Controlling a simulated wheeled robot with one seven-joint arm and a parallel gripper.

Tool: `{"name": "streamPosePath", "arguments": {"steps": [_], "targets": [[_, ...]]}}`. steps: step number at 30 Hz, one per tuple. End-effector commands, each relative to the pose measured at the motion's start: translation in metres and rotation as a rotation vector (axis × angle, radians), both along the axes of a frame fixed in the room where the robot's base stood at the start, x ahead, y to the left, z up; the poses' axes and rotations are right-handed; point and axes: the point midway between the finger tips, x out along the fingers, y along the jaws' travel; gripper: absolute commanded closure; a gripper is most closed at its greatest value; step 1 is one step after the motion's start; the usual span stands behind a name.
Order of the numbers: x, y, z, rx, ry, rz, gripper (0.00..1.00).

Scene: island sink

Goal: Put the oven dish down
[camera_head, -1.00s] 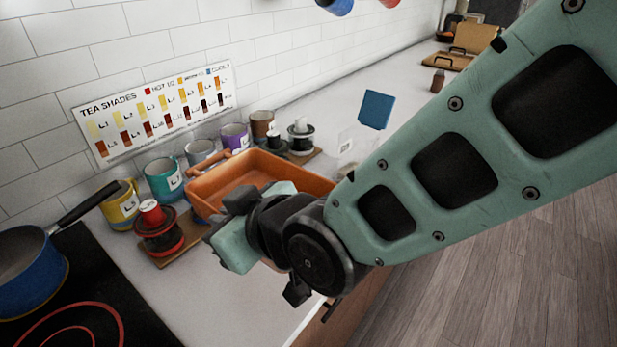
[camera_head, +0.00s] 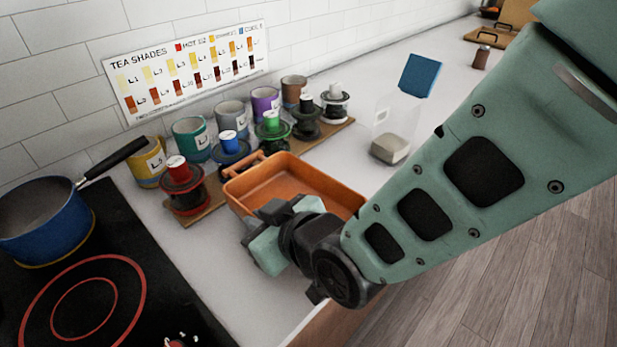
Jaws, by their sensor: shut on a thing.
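The orange oven dish (camera_head: 285,181) is a rectangular pan with a loop handle at its far left end. It is over the worktop, in front of the row of colored canisters. My gripper (camera_head: 272,238) is at its near side, shut on the dish's near edge. The fingertips and the near handle are hidden behind the gripper body. I cannot tell whether the dish's base touches the worktop (camera_head: 225,262).
A wooden board (camera_head: 206,207) with several lidded jars lies behind the dish, with several mugs by the wall. A clear container with a blue lid (camera_head: 391,146) stands to the right. A blue saucepan (camera_head: 42,222) sits on the black hob (camera_head: 130,250) at left.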

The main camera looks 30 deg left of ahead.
Motion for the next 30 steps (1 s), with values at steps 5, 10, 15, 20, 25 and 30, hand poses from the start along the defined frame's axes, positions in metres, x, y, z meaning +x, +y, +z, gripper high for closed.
{"name": "streamPosePath", "arguments": {"steps": [5, 10, 15, 20, 25, 30], "targets": [[0.000, 0.001, -0.024, 0.000, -0.001, 0.002, 1.00], [0.000, 0.001, -0.035, 0.002, -0.002, 0.001, 1.00], [0.000, 0.001, -0.035, 0.003, -0.003, 0.001, 1.00], [0.000, 0.001, -0.038, 0.003, -0.003, 0.001, 1.00], [0.000, 0.000, -0.039, -0.001, 0.000, 0.000, 0.73], [0.000, 0.000, -0.039, -0.001, 0.000, 0.000, 0.73]]}}
